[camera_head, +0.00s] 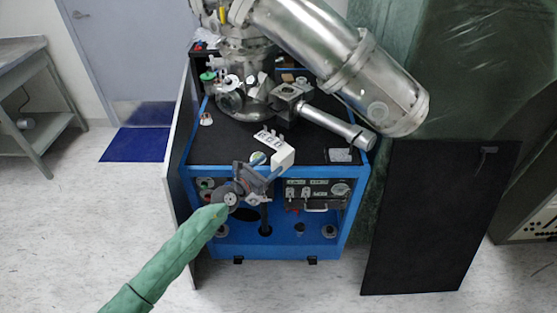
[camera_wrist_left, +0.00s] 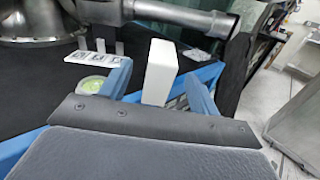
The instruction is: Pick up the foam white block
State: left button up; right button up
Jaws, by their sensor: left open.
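The foam white block (camera_head: 283,157) stands near the front edge of the black top of the blue cart (camera_head: 274,171). In the left wrist view the white block (camera_wrist_left: 160,72) is upright, with its lower part hidden behind my gripper. My left gripper (camera_head: 267,170) is at the front edge of the cart, close to the block. In the left wrist view its two blue fingers are open (camera_wrist_left: 157,82), with the block showing between them. I cannot tell whether either finger touches it. My right gripper is not in view.
A white labelled plate with upright pieces (camera_wrist_left: 95,54) lies just left of the block. A green round item (camera_wrist_left: 91,86) is near the left finger. Metal vacuum chamber parts (camera_head: 345,65) stand behind and above. A black panel (camera_head: 440,215) leans at the right.

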aim_at(274, 163)
pick_arm(q)
jog(key=shift+w+d, duration=0.45)
jog(key=shift+w, duration=0.05)
jog(key=x, duration=0.3)
jog(key=shift+w+d+f+p, duration=0.2)
jog(key=shift+d+f+p, duration=0.1)
jog(key=shift+d, duration=0.05)
jog(key=shift+w+d, duration=0.3)
jog(key=shift+w, duration=0.05)
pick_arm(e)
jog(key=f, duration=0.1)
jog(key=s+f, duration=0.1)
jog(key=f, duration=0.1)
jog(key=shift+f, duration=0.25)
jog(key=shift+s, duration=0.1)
pick_arm(q)
jog(key=c, duration=1)
jog(key=shift+c, duration=0.2)
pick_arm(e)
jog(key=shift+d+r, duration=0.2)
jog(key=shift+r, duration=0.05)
